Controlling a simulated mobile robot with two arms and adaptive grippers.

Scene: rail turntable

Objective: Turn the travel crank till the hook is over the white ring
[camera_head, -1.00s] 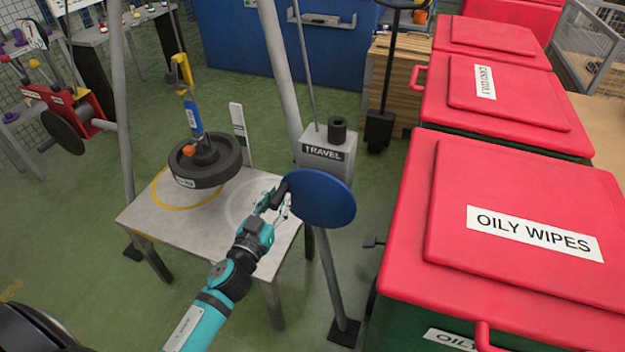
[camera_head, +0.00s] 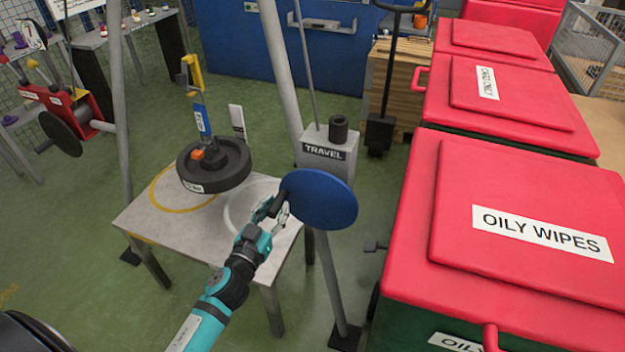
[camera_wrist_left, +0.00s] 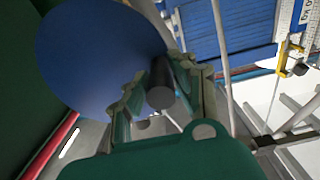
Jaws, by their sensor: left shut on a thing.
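The travel crank is a blue disc (camera_head: 322,200) with a dark handle on its left side, below the grey TRAVEL box (camera_head: 326,158). My left gripper (camera_head: 271,207) is shut on that handle; the wrist view shows the dark handle (camera_wrist_left: 160,84) between the fingers, beside the blue disc (camera_wrist_left: 95,50). The yellow hook (camera_head: 191,72) hangs with a blue link and a round dark weight (camera_head: 215,172) below it. The weight hangs over the table between the yellow ring and the white ring (camera_head: 231,226), hiding part of both. My right gripper is not in view.
The grey table (camera_head: 165,232) carries a yellow ring (camera_head: 156,200) on its left. Grey frame legs (camera_head: 283,75) stand around it. Red-lidded bins (camera_head: 520,250) fill the right side. Green floor is open at the lower left.

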